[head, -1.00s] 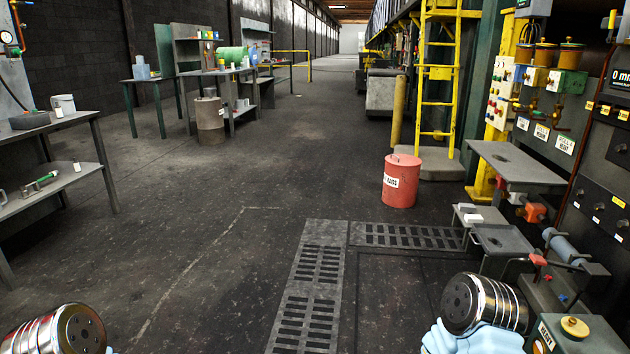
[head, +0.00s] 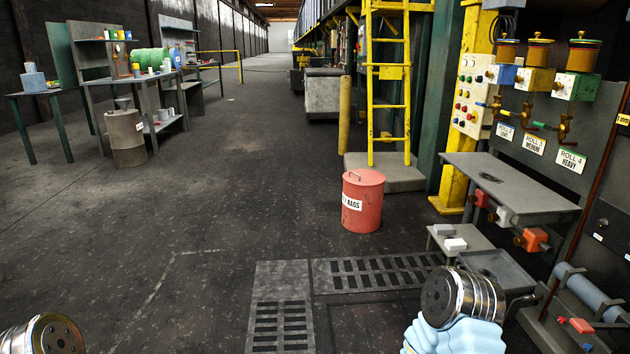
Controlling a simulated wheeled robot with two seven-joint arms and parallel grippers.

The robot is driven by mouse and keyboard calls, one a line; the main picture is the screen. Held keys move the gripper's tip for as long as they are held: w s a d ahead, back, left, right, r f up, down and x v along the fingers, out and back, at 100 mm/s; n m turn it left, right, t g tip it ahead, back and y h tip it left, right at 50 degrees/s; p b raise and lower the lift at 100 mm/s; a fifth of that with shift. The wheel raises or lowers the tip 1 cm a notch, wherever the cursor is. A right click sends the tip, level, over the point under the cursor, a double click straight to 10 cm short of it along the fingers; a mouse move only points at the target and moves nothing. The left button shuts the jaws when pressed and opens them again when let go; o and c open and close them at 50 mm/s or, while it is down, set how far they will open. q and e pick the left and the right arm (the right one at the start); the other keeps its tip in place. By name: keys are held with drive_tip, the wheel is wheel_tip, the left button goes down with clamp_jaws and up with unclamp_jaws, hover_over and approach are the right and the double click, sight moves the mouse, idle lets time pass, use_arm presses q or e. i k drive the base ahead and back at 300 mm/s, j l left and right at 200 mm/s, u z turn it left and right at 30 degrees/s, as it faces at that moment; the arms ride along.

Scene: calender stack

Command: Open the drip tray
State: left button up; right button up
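A grey, shallow, box-like tray (head: 510,266) sits low at the right, partly hidden by my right arm. Above it is a flat grey metal shelf (head: 530,190) with a dark round opening. I cannot tell for sure which of these is the drip tray, or whether it is open. Parts of both my arms show at the bottom edge, the left one in the corner and the right one in front of the low tray.
A red rag bin (head: 362,215) stands on the floor ahead, left of the shelf. A floor grating (head: 375,273) lies in front of it. Valves with coloured handles (head: 535,238) hang under the shelf. A yellow ladder (head: 388,90) stands behind. The floor at centre left is clear.

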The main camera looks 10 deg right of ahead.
sight(496, 265)
drive_tip(key=i+z, duration=0.3)
drive_tip(key=i, duration=0.4)
drive_tip(key=i+j+z, duration=0.15)
drive_tip(key=i+z, duration=0.2)
drive_tip(key=i, duration=0.3)
drive_tip(key=i+z, duration=0.2)
drive_tip(key=z, duration=0.2)
drive_tip(key=i+z, duration=0.25)
drive_tip(key=z, duration=0.15)
drive_tip(key=i+z, duration=0.2)
drive_tip(key=z, duration=0.15)
drive_tip(key=i+j+z, duration=0.15)
drive_tip(key=z, duration=0.25)
drive_tip(key=i+j+z, duration=0.1)
drive_tip(key=i+z, duration=0.2)
drive_tip(key=z, duration=0.15)
drive_tip(key=i+j+z, duration=0.15)
drive_tip(key=i+z, duration=0.25)
drive_tip(key=k, duration=0.1)
